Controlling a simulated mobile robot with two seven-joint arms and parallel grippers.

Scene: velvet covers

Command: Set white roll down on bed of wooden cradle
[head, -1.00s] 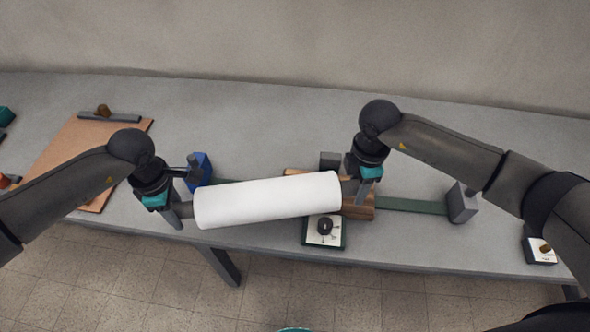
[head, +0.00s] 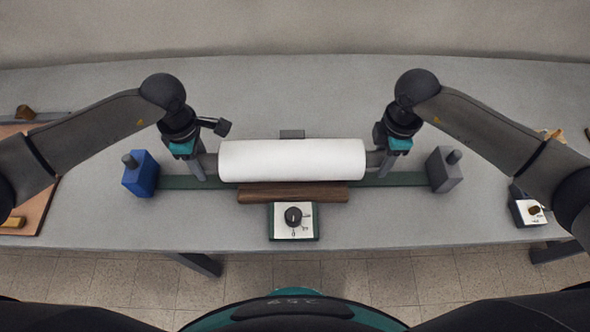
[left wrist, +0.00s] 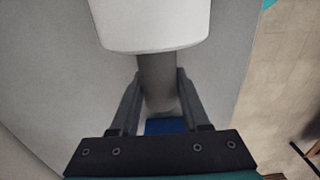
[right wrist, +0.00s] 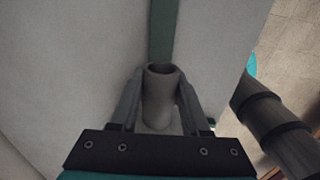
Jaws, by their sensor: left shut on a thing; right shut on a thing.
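The white roll (head: 292,160) lies level, left to right, over the wooden cradle (head: 293,193). Only the cradle's brown front part shows below it; the bed is hidden, so I cannot tell whether the roll touches it. My left gripper (head: 207,167) is shut on the grey core at the roll's left end. The left wrist view shows that core (left wrist: 157,80) between the fingers and the roll's white end (left wrist: 150,25) above. My right gripper (head: 381,163) is shut on the core's right end. The right wrist view shows its hollow mouth (right wrist: 161,70) between the fingers.
A green strip (head: 400,179) runs under the roll between a blue block (head: 141,175) and a grey block (head: 444,170). A box with a black knob (head: 293,221) stands in front of the cradle. A brown board (head: 40,190) lies far left. Table behind is mostly clear.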

